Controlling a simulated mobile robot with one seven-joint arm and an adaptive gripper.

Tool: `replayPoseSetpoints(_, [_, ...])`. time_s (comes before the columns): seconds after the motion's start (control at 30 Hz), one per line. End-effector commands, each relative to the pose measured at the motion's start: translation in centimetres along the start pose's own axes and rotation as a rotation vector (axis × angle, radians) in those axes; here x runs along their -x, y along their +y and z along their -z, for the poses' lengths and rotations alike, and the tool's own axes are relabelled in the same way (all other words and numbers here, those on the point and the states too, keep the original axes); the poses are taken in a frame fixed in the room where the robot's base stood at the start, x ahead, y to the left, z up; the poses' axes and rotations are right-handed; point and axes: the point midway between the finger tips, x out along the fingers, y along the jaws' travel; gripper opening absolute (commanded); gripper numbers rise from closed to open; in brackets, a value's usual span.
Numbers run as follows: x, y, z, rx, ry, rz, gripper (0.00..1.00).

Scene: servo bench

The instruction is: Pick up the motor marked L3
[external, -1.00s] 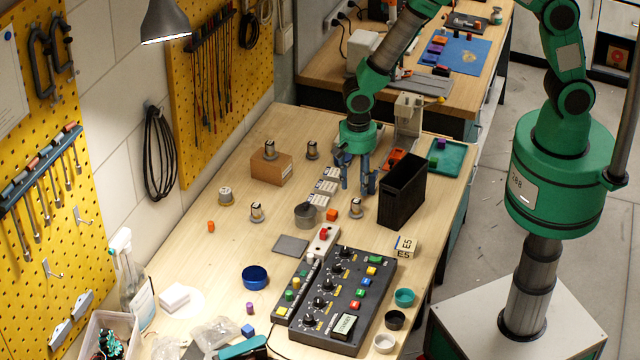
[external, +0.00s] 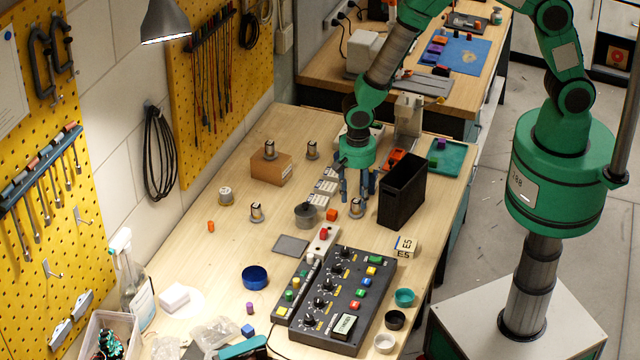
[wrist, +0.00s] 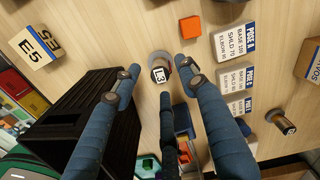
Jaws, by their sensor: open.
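The motor marked L3 (wrist: 158,74) stands on the bench, its label legible in the wrist view. In the external view, the motor (external: 356,207) stands just below my gripper (external: 357,196), left of the black bin. My gripper (wrist: 160,72) is open, with blue fingers spread around the line of sight to the motor. The fingers appear above it; I cannot tell exactly how high. Nothing is held.
The tall black bin (external: 403,188) is close on the right. An orange cube (external: 331,215) and a grey round part (external: 306,211) lie to the left. Label cards (external: 326,186) lie behind. Other motors stand further left, one on a cardboard box (external: 271,172).

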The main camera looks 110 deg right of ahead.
Motion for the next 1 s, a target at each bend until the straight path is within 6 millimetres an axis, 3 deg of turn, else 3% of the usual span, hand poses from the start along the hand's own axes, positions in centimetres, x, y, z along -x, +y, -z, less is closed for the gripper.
replayPoseSetpoints(0.33, [-3.1, -0.1, 0.1, 0.0, 0.0, 0.0, 0.43])
replayPoseSetpoints(0.93, [-3.3, -0.1, 0.1, 0.0, 0.0, 0.0, 0.43])
replayPoseSetpoints(1.0, [-3.3, -0.1, 0.1, 0.0, 0.0, 0.0, 0.33])
